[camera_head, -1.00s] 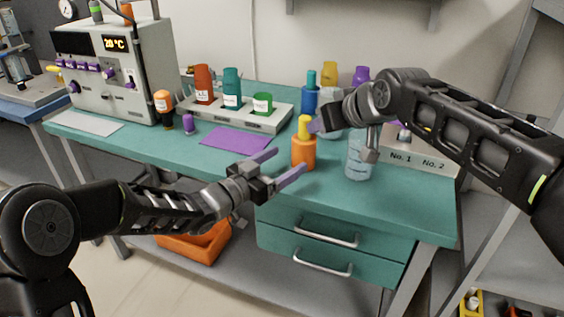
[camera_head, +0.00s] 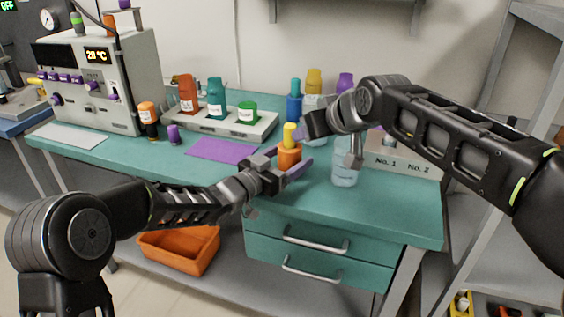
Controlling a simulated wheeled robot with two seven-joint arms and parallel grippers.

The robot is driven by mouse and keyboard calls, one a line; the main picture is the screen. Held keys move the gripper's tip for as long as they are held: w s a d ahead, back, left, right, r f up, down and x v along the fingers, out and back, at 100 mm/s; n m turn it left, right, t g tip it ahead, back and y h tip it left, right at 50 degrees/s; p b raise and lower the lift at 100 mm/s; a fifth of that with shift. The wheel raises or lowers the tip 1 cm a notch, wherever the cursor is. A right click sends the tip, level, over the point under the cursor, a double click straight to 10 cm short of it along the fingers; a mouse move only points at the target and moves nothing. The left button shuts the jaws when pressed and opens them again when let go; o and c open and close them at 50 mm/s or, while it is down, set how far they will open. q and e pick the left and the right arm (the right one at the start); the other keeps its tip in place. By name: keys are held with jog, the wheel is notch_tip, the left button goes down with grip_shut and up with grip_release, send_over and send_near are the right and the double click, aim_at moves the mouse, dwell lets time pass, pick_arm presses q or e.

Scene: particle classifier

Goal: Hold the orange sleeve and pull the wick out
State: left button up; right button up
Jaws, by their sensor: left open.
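The orange sleeve (camera_head: 290,152) stands upright on the teal bench, with the yellow wick (camera_head: 290,134) sticking up out of its top. My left gripper (camera_head: 287,162) is open; its purple fingers reach to either side of the sleeve's lower part, which they partly hide. Whether they touch it I cannot tell. My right gripper (camera_head: 303,128) is at the wick's right side, close to its upper part. Its fingers are mostly hidden, so I cannot tell whether they are shut on the wick.
A clear beaker (camera_head: 345,172) stands right of the sleeve, below my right arm. A purple mat (camera_head: 222,151) lies to the left. A grey rack (camera_head: 222,126) with several coloured bottles and a labelled box (camera_head: 402,158) stand behind. Teal drawers (camera_head: 315,246) are in front.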

pick_arm(q)
grip_shut()
dwell(1.5)
dwell(0.7)
